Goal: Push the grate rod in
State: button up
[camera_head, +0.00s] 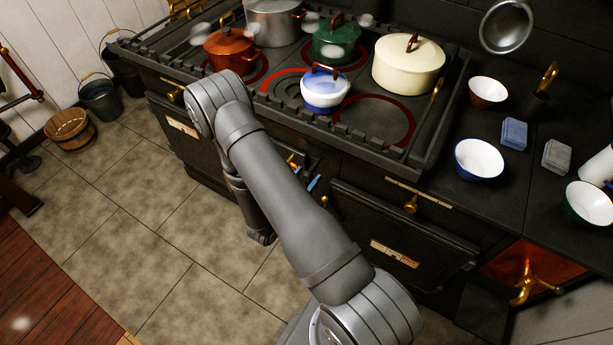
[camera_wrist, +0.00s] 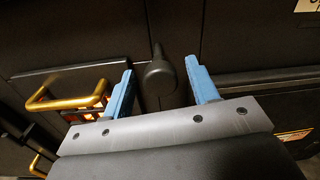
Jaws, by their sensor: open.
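The grate rod (camera_wrist: 161,80) shows in the wrist view as a dark, rounded knob on the black stove front. It sits between the two blue fingers of my gripper (camera_wrist: 160,69), with a gap to each finger. My gripper is open and nothing is held. In the head view my gripper (camera_head: 303,172) is low at the front of the stove (camera_head: 350,180), with its blue fingertips partly showing beside my arm. The rod is hidden there. I cannot tell how far the rod stands out.
A brass handle (camera_wrist: 72,98) is left of the fingers, by a glowing orange opening (camera_wrist: 92,114). Oven doors flank my arm. Pots, including a blue-and-white one (camera_head: 325,92) and a cream one (camera_head: 408,66), stand on the stove top. The tiled floor (camera_head: 170,215) is clear.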

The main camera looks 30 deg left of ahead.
aim_at(313, 168)
jog(key=shift+w, duration=0.3)
jog(key=shift+c, duration=0.2)
grip_shut()
jog(key=shift+w, duration=2.55)
jog(key=shift+o, duration=0.2)
grip_release()
jog(key=s, duration=1.7)
jog(key=shift+s+a, duration=0.15)
jog(key=shift+a, duration=0.2)
